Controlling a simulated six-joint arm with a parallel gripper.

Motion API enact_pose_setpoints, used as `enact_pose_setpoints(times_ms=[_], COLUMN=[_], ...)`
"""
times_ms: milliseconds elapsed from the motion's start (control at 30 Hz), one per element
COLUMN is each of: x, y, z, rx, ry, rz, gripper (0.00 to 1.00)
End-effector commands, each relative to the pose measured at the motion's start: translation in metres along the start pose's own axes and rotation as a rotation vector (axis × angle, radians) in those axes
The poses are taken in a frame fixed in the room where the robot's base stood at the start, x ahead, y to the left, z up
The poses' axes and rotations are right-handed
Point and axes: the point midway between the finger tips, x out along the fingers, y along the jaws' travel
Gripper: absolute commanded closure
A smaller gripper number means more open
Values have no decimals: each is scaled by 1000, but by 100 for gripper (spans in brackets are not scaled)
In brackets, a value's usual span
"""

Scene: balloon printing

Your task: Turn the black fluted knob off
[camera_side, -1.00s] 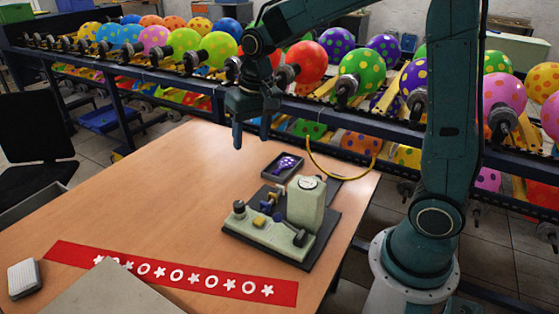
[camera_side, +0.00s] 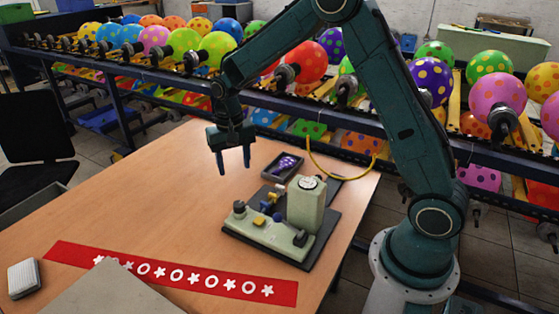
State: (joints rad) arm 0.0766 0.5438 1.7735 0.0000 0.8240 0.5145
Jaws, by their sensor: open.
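A pale green machine (camera_side: 262,231) stands on a dark base plate on the wooden table. It carries a small dark knob (camera_side: 239,206) at its left end and another black knob (camera_side: 300,238) at its front right. The fluting is too small to make out, so I cannot tell which is the black fluted knob or how it is set. My gripper (camera_side: 233,168) points down, open and empty, above the table behind and to the left of the machine. It appears apart from both knobs.
A dark tray (camera_side: 282,167) with a purple item lies behind the machine. The machine's upright box (camera_side: 306,206) has a round dial on top. A yellow hose (camera_side: 343,177) curves behind. A red printed strip (camera_side: 170,272) lies in front. Balloon racks line the back.

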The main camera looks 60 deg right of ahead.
Motion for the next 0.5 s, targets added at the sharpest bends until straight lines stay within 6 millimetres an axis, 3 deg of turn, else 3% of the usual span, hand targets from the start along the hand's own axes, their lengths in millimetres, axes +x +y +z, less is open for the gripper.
enact_pose_setpoints(times_ms=[267,500], x=[22,56], y=[0,1], z=[1,1], rx=[-1,-1], ry=[-3,-5], rz=[1,3], gripper=[48,48])
